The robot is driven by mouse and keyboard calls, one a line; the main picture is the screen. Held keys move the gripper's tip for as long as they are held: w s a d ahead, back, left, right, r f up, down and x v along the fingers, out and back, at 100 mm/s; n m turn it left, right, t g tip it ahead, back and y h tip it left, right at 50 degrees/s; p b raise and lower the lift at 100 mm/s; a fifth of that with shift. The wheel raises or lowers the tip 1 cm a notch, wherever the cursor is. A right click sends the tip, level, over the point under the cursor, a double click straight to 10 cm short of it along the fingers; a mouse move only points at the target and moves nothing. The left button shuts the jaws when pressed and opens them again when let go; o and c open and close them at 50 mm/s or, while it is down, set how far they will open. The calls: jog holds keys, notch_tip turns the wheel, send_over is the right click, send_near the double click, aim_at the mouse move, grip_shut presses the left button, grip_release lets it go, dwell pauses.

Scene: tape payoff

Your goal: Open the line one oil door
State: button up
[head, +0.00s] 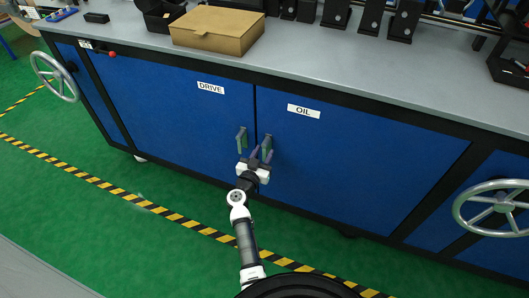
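The oil door (350,165) is a blue panel labelled OIL (304,111), right of centre in the head view. It looks closed, flush with the cabinet front. Its handle (267,144) is a small grey-green upright bar near the door's left edge. My gripper (260,156) is at this handle, with its fingers close around or beside it. The fingers and handle overlap, so I cannot tell whether the fingers touch it or are shut on it.
The closed drive door (175,110) is to the left, with its own handle (241,138) close to my gripper. Handwheels stick out at left (54,77) and right (493,208). A cardboard box (217,30) sits on the grey worktop (330,62). Green floor with striped tape (155,208) lies in front.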

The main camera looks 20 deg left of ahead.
jog(key=shift+w, duration=0.9)
jog(key=shift+c, duration=0.3)
grip_shut()
